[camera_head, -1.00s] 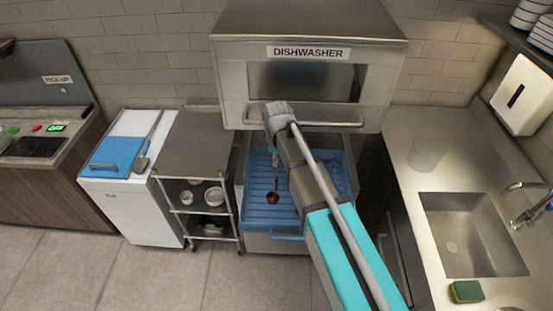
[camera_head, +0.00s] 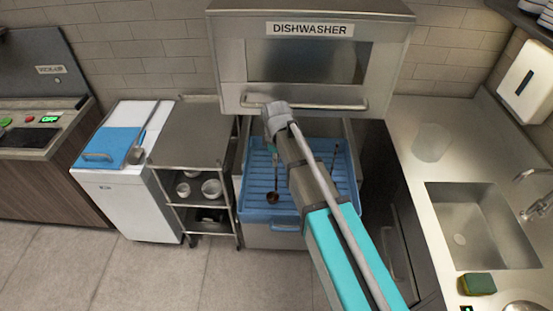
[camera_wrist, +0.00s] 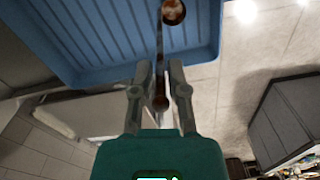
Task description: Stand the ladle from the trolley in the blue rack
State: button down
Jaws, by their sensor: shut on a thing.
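My gripper (camera_wrist: 160,72) is shut on the dark handle of the ladle (camera_wrist: 173,12), whose brown bowl shows beyond the fingertips in the wrist view. In the head view the ladle (camera_head: 272,197) hangs nearly upright, bowl down, against the blue rack (camera_head: 285,222). Whether its bowl touches the rack floor I cannot tell. The rack (camera_wrist: 85,75) is ribbed and sits in the open dishwasher. The steel trolley (camera_head: 190,135) stands left of it, with pale bowls on its shelves.
A thin dark upright item (camera_head: 334,158) shows at the rack's right side. The dishwasher hood (camera_head: 240,70) is above and behind the rack. A white cabinet (camera_head: 125,205) with a blue lid (camera_head: 110,147) stands left. The sink counter (camera_head: 410,165) is right. Floor in front is clear.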

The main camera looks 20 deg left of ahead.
jog(key=shift+f+b, duration=1.05)
jog(key=shift+f, duration=0.45)
jog(key=c, duration=0.6)
grip_release()
jog(key=o, duration=0.6)
